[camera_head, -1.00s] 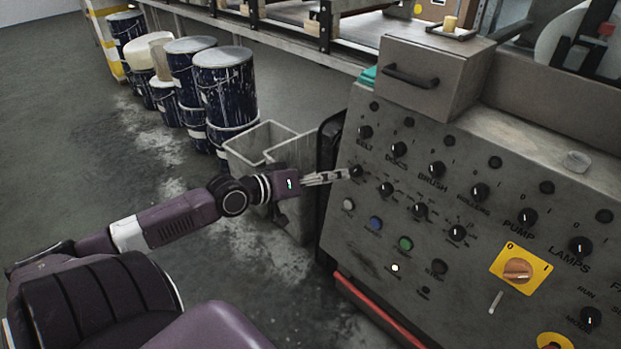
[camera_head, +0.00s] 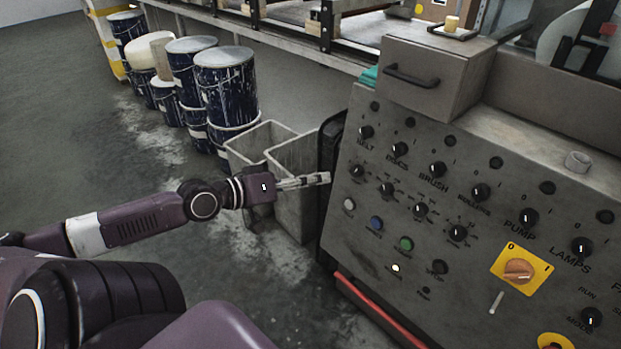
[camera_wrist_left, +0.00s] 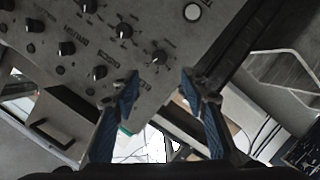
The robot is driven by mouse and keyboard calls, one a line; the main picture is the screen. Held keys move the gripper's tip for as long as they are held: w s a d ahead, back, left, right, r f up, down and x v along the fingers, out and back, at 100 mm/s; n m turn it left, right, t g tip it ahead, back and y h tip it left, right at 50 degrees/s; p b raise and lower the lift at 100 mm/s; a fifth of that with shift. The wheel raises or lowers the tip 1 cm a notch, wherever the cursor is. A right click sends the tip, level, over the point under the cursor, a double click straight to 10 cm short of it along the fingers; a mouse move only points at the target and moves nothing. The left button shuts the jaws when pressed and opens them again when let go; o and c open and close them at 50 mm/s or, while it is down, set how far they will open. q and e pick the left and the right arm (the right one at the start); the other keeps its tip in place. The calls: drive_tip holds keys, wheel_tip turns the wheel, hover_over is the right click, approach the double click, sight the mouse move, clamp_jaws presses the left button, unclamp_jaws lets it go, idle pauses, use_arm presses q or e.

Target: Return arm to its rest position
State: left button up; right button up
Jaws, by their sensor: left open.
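My left gripper (camera_head: 304,181) reaches in from the left, in front of the grey bins and just left of the control panel (camera_head: 462,262). It is apart from the panel and holds nothing. In the left wrist view the two blue-padded fingers (camera_wrist_left: 158,92) stand apart with nothing between them. The panel's dark knobs (camera_wrist_left: 125,31) show beyond the fingers there. In the head view the knobs labelled Belt (camera_head: 366,132), Discs and Brush run along the panel's upper row. My right gripper is not in view.
Two grey bins (camera_head: 296,160) stand behind the gripper. Blue paint-splashed drums (camera_head: 226,88) stand at the upper left. A grey box with a black handle (camera_head: 411,76) sits atop the panel. A red rail (camera_head: 376,312) runs along the panel's foot. The floor at left is clear.

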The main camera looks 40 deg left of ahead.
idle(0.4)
